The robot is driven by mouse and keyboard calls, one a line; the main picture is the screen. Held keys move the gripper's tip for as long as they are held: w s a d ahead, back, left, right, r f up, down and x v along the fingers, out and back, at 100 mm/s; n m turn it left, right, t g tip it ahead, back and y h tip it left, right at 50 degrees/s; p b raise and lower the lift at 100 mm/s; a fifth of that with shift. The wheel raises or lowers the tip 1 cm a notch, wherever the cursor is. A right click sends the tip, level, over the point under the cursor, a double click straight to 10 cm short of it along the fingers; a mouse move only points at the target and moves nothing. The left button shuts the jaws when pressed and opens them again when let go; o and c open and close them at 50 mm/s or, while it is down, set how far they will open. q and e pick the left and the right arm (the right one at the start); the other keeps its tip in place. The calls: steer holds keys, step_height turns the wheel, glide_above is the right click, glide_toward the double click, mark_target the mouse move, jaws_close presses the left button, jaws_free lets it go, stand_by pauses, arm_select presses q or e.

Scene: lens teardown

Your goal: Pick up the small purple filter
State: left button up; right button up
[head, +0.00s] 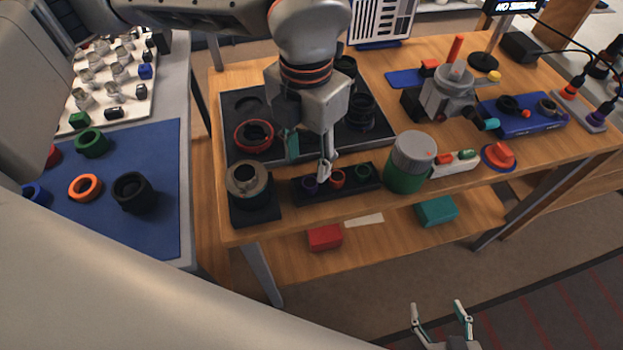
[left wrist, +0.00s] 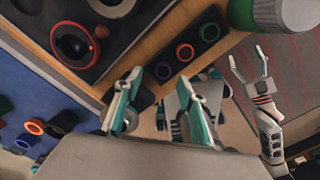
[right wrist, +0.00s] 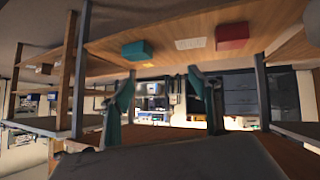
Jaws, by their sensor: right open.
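The small purple filter (head: 310,184) stands at the left end of a dark filter holder (head: 345,188) near the table's front edge, beside a red and a green filter. In the left wrist view the purple filter (left wrist: 162,70) lies just beyond the fingertips. My left gripper (head: 308,162) points down above the holder's left end, its fingers apart. The left wrist view (left wrist: 158,82) shows nothing between them. I cannot tell the exact gap to the filter. My right gripper (head: 438,308) is open and empty, low in front of the table; its fingers also show in the right wrist view (right wrist: 162,85).
A lens barrel on a dark stand (head: 243,182) is left of the holder, and a green jar with a grey lid (head: 410,160) is right. A dark tray (head: 238,100) lies behind. A lower shelf carries a red box (head: 324,237) and a teal box (head: 436,211).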

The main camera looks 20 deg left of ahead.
mark_target(310, 182)
arm_select(q)
steer(key=f, duration=0.4)
steer(key=shift+s+d+f+b, duration=0.1)
steer(key=shift+s+d+b, duration=0.2)
steer(key=shift+w+f, duration=0.1)
steer(key=shift+f, duration=0.45)
steer(key=shift+r, duration=0.1)
steer(key=c, duration=0.9)
